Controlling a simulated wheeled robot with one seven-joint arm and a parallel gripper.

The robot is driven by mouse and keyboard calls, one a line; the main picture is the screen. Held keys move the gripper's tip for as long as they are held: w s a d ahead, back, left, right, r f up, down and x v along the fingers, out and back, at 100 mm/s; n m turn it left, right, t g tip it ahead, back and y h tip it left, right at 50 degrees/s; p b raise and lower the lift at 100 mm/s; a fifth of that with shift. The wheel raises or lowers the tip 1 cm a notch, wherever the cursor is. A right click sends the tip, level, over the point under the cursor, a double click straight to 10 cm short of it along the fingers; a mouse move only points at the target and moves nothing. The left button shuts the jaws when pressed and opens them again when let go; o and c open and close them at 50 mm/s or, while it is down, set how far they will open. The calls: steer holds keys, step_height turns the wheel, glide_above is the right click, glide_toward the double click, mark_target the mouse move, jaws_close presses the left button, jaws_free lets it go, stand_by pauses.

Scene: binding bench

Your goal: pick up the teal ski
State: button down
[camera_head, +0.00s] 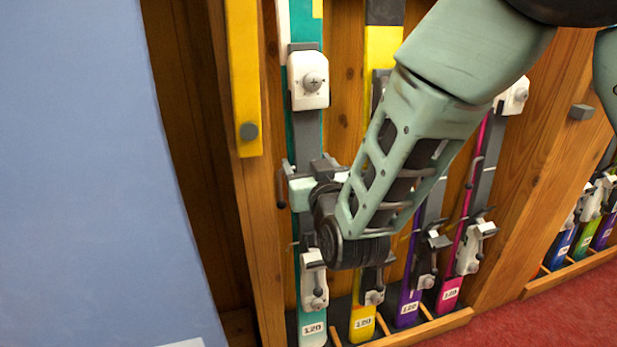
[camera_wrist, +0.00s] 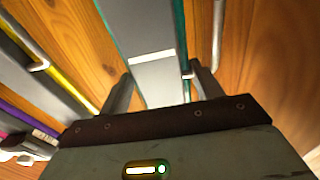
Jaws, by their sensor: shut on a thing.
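The teal ski (camera_head: 307,134) stands upright in the leftmost slot of the wooden rack, with white and grey bindings and a "120" tag at its foot. My gripper (camera_head: 303,180) is at the middle of this ski, between its upper and lower bindings. In the wrist view the ski (camera_wrist: 158,55) shows a grey face with teal edges, running between the two fingers of my gripper (camera_wrist: 160,92). The gripper is shut on it. The ski's foot is still at the rack's base. My wrist hides part of the ski.
A yellow ski (camera_head: 362,318), a purple ski (camera_head: 408,306) and a pink ski (camera_head: 449,291) stand to the right in the same rack. A yellow bar (camera_head: 244,70) hangs at upper left. A blue panel (camera_head: 85,180) fills the left. Red carpet (camera_head: 560,312) lies at lower right.

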mark_target(314, 101)
step_height(314, 101, up, 14)
steer(key=p, duration=0.4)
steer(key=shift+f, duration=0.2)
steer(key=shift+s, duration=0.1)
stand_by(0.4)
